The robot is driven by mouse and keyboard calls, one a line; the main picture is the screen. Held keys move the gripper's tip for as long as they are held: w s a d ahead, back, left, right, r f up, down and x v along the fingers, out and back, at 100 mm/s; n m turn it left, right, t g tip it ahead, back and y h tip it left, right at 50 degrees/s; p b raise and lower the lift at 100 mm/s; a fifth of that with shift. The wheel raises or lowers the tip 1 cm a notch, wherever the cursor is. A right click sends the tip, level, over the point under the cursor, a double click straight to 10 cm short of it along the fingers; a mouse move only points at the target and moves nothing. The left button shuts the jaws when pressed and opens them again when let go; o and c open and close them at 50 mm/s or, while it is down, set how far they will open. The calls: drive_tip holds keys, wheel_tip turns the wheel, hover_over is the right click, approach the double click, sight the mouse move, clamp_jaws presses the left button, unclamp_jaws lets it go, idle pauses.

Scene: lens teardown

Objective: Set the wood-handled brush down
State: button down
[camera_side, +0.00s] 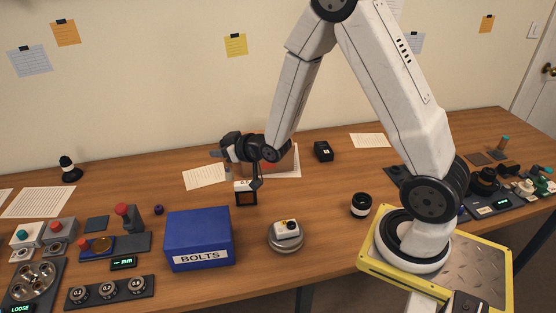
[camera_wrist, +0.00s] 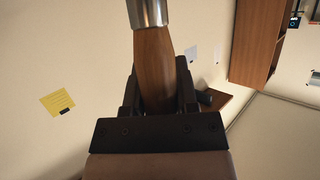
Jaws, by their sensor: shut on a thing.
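The wood-handled brush (camera_wrist: 154,62) is in the wrist view. Its brown handle stands between the two black jaws of my gripper (camera_wrist: 158,92), and a silver metal collar (camera_wrist: 147,13) is at the top edge. The bristles are out of frame. My gripper is shut on the handle. In the side view my gripper (camera_side: 228,152) is held above the back middle of the table (camera_side: 325,205), pointing left. The brush is too small and hidden there to make out clearly.
A blue BOLTS box (camera_side: 198,238) stands at the front, with a round grey stand (camera_side: 286,238) to its right. A paper sheet (camera_side: 205,176) lies below my gripper. Controls and dials (camera_side: 108,290) crowd the left; a black box (camera_side: 323,151) stands behind. Bare wood lies around the middle.

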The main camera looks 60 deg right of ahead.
drive_tip(key=shift+w+a, duration=0.2)
drive_tip(key=shift+a, duration=0.15)
drive_tip(key=s+f+x, duration=0.1)
drive_tip(key=f+x, duration=0.2)
drive_tip(key=x, duration=1.3)
drive_tip(key=shift+s+d+f, duration=0.15)
drive_tip(key=shift+s+d, duration=0.05)
drive_tip(key=shift+d, duration=0.2)
drive_tip(key=shift+w+f, duration=0.1)
drive_tip(key=shift+f, duration=0.8)
drive_tip(key=shift+w+f, duration=0.15)
drive_tip(key=shift+f, duration=0.75)
